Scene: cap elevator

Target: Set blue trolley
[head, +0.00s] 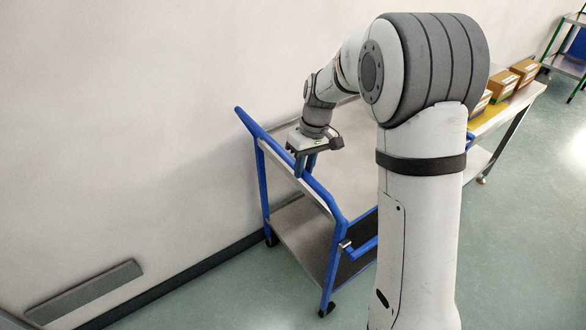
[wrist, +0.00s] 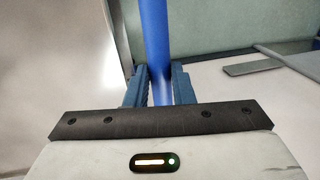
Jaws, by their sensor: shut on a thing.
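The blue trolley (head: 333,262) stands near the wall in the head view, with a blue tubular frame, grey shelves and dark castors. My gripper (head: 303,168) is over its near end, fingers pointing down at the blue push handle (head: 284,154). In the wrist view, my gripper (wrist: 160,88) has its two blue fingers on either side of the blue handle bar (wrist: 154,35) and is shut on it. My arm hides much of the trolley's right side in the head view.
A bench (head: 508,108) with several cardboard boxes (head: 503,84) stands at the back right. A green-framed rack (head: 570,62) is beyond it. A grey plate (head: 84,289) is on the wall at lower left. Green floor (head: 521,240) is clear at right.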

